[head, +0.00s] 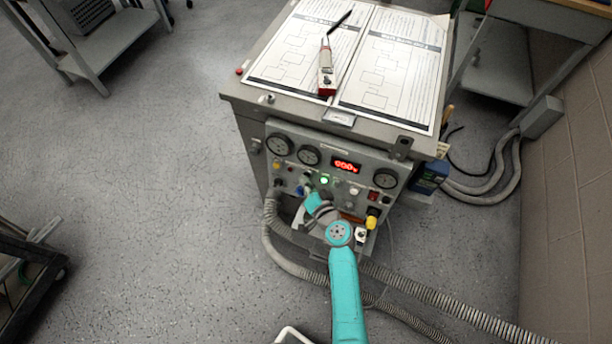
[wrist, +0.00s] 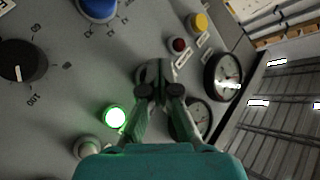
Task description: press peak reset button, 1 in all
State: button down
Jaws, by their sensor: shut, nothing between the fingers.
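The control panel (head: 335,165) is on the front of a grey cabinet. No label reading peak reset is legible, so I cannot tell which button it is. In the wrist view my gripper (wrist: 161,91) is shut and empty, its tips in front of a round grey fitting (wrist: 150,70) that they partly cover. I cannot tell whether they touch it. A lit green button (wrist: 115,117) is left of the fingers, with a silver button (wrist: 88,148) below it. A red button (wrist: 179,45) and a yellow button (wrist: 197,22) are up and to the right. In the head view my arm hides the fingertips.
Gauges (wrist: 223,75), a blue knob (wrist: 98,8) and a black knob (wrist: 20,62) surround the fingers. A red digital display (head: 346,165) is on the panel. Papers (head: 395,65) and a handheld tester (head: 326,70) lie on top.

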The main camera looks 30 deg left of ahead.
jog(key=shift+s, duration=0.15)
jog(key=shift+s+d+r, duration=0.15)
jog(key=shift+s, duration=0.5)
jog(key=shift+s+d+r, duration=0.15)
jog(key=shift+s+d, duration=0.05)
jog(key=shift+s, duration=0.6)
jog(key=shift+s+d+r, duration=0.1)
jog(key=shift+s+d, duration=0.1)
jog(key=shift+s, duration=0.6)
jog(key=shift+s+d+r, duration=0.15)
jog(key=shift+s+d, duration=0.05)
jog(key=shift+s, duration=0.6)
